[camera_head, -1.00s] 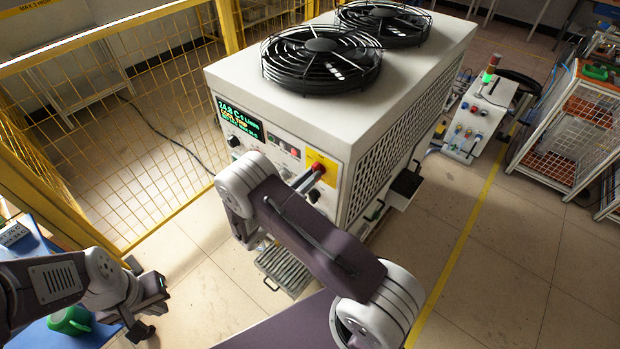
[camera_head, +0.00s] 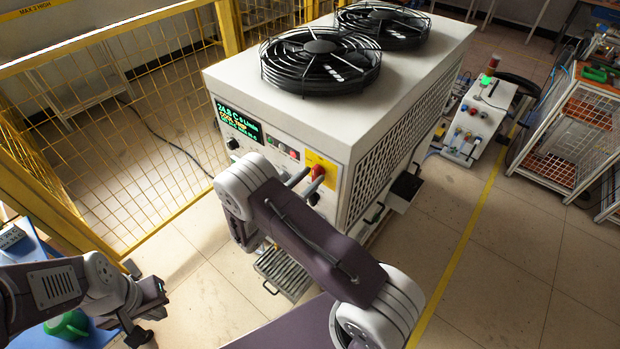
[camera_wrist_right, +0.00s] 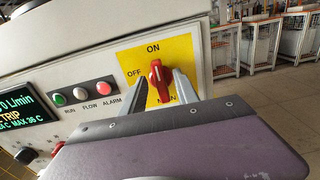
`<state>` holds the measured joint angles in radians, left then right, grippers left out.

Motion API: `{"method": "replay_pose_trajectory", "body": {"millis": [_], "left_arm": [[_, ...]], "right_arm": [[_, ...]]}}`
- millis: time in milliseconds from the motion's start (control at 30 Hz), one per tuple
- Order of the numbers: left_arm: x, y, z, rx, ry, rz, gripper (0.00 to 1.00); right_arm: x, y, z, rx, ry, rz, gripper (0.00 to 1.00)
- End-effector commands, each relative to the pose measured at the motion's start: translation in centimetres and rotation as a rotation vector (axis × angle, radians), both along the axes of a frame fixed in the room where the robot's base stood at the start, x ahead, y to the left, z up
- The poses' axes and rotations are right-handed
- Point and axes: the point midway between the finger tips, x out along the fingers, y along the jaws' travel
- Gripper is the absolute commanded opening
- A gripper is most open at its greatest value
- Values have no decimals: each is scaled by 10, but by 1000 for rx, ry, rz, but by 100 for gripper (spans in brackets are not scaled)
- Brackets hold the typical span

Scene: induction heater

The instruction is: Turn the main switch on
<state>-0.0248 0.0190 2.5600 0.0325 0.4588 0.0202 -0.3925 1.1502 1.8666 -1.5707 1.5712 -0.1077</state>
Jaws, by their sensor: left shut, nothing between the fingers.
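The main switch is a red rotary handle (camera_wrist_right: 157,80) on a yellow plate (camera_wrist_right: 182,47) on the white heater's front panel. In the right wrist view the handle stands nearly upright, its upper end toward the ON label. It also shows in the head view (camera_head: 318,172). My right gripper (camera_wrist_right: 161,88) is in front of the plate, its two fingers apart on either side of the handle, with a gap visible. I cannot tell whether either finger touches it. My left gripper (camera_head: 141,336) is shut and empty at the lower left, far from the switch.
The heater cabinet (camera_head: 290,112) carries two black fans (camera_head: 320,60) on top. Its display (camera_head: 238,122) is lit, with indicator lamps (camera_wrist_right: 82,94) beside the switch. A yellow mesh fence (camera_head: 110,75) stands left.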

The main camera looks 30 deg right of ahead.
Motion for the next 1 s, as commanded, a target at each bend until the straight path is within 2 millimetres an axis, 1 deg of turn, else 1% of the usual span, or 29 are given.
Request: {"method": "replay_pose_trajectory", "body": {"millis": [167,267,367,500,600,700,800,1000], "left_arm": [[0,0,0,0,0,0,0],[0,0,-3,0,0,0,0],[0,0,-10,0,0,0,0],[0,0,-19,0,0,0,0],[0,0,-23,0,0,0,0],[0,0,-25,0,0,0,0],[0,0,-25,0,0,0,0],[0,0,-24,0,0,0,0]], "right_arm": [[0,0,0,0,1,0,36],[-2,5,-1,0,1,1,36],[-8,22,-3,0,0,5,36],[-20,53,-4,1,-1,6,36],[-28,69,-3,1,-1,4,36],[-32,80,-2,0,-1,2,36],[-34,84,-1,1,0,0,36],[-35,84,0,1,0,-1,36]]}}
